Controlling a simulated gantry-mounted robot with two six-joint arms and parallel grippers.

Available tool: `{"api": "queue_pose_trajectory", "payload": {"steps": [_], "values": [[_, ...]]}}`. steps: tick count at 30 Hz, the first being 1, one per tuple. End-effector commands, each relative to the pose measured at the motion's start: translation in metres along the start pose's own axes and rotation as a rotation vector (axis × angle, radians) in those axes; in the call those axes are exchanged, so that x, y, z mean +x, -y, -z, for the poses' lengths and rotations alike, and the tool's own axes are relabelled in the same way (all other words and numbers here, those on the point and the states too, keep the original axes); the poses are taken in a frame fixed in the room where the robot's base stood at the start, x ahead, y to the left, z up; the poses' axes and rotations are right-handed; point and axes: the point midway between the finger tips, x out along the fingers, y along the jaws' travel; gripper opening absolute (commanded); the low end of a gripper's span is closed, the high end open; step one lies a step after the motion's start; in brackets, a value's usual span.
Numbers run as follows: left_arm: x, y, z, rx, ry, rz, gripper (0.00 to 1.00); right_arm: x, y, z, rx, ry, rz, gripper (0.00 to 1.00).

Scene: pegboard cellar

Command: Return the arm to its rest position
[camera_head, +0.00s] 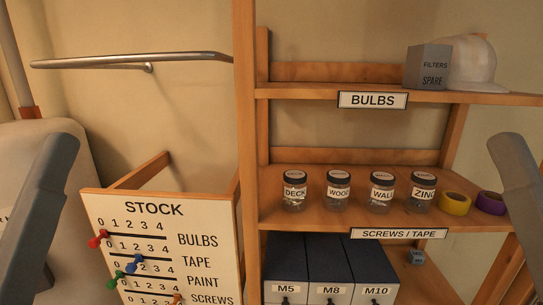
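A grey link of my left arm (38,215) stands at the left edge, slanting up to a rounded end. A grey link of my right arm (522,180) shows at the right edge. Neither gripper is in view, so I cannot see their fingers or whether they hold anything. Neither visible link overlaps the jars or the stock board's pegs in the picture.
A wooden shelf (320,214) holds several labelled jars, a yellow tape roll (455,203) and a purple one (491,202). A STOCK board (155,240) stands left, under a handrail (130,60).

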Motion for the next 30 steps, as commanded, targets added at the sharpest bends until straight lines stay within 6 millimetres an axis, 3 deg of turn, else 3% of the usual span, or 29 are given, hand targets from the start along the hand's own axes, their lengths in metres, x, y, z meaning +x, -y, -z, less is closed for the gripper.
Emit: {"api": "queue_pose_trajectory", "payload": {"steps": [1,9,12,17,30], "values": [[0.038,0.0,0.035,0.0,0.0,0.0,1.0,0.038,0.0,0.035,0.0,0.0,0.0,0.5],[0.133,0.001,0.122,-0.002,0.001,0.0,1.0,0.133,-0.001,0.122,0.0,0.0,0.0,0.5],[0.159,0.001,0.145,-0.002,0.002,-0.001,1.0,0.158,-0.001,0.146,0.0,0.0,0.0,0.5],[0.177,0.001,0.162,-0.002,0.002,-0.001,1.0,0.177,-0.001,0.163,0.0,0.0,0.0,0.5],[0.175,0.001,0.16,-0.002,0.001,-0.001,1.0,0.175,-0.001,0.161,0.0,0.001,0.0,0.5]]}}
